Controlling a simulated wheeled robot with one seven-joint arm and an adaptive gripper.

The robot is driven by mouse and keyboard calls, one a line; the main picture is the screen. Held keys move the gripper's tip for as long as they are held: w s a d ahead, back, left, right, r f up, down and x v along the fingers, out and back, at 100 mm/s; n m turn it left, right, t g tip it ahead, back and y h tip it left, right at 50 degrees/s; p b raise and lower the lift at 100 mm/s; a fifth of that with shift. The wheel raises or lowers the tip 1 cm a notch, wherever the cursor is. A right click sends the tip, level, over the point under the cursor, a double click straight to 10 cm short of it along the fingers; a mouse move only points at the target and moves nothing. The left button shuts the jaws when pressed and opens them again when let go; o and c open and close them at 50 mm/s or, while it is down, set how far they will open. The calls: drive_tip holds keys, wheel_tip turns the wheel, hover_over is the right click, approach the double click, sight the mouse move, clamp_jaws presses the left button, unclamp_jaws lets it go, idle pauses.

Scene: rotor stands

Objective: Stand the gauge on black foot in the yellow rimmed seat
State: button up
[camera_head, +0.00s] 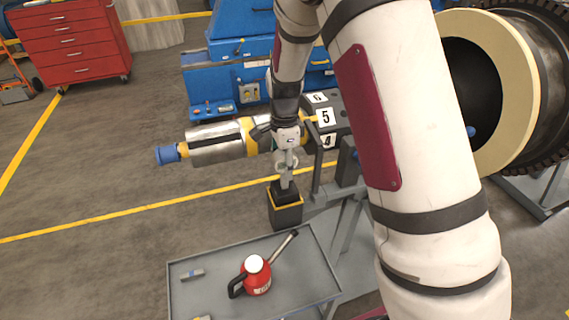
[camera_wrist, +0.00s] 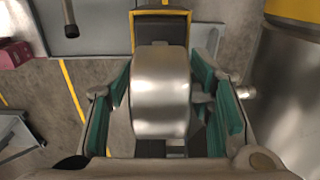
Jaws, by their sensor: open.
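The gauge (camera_wrist: 162,88) shows in the wrist view as a shiny silver body between the green-padded fingers. In the head view its black foot (camera_head: 284,192) is upright at the top of the dark box-shaped seat (camera_head: 286,216) with the yellow rim. The foot looks to be inside the rim, but how deep it sits cannot be told. The yellow rim (camera_wrist: 160,13) also shows at the top of the wrist view. My gripper (camera_head: 286,165) is open around the gauge, with a gap on each side in the wrist view (camera_wrist: 163,95). The gauge's face is hidden.
A large silver and yellow cylinder (camera_head: 217,144) with a blue end lies beside my gripper. Numbered plates (camera_head: 325,117) are just to its right. A grey cart (camera_head: 210,268) below bears a red oil can (camera_head: 256,276). Open floor lies to the left.

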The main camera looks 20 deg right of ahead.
drive_tip(key=shift+r, duration=0.1)
wheel_tip(320, 180, up, 12)
drive_tip(key=shift+r+b, duration=0.1)
drive_tip(key=shift+b, duration=0.5)
drive_tip(key=s+r+n+t, duration=0.2)
drive_tip(key=s+r+n, duration=0.6)
drive_tip(key=s+r, duration=0.3)
drive_tip(key=s+n+t, duration=0.3)
drive_tip(key=s+n, duration=0.7)
drive_tip(key=s, duration=0.6)
drive_tip(key=shift+r, duration=0.25)
drive_tip(key=shift+d, duration=0.1)
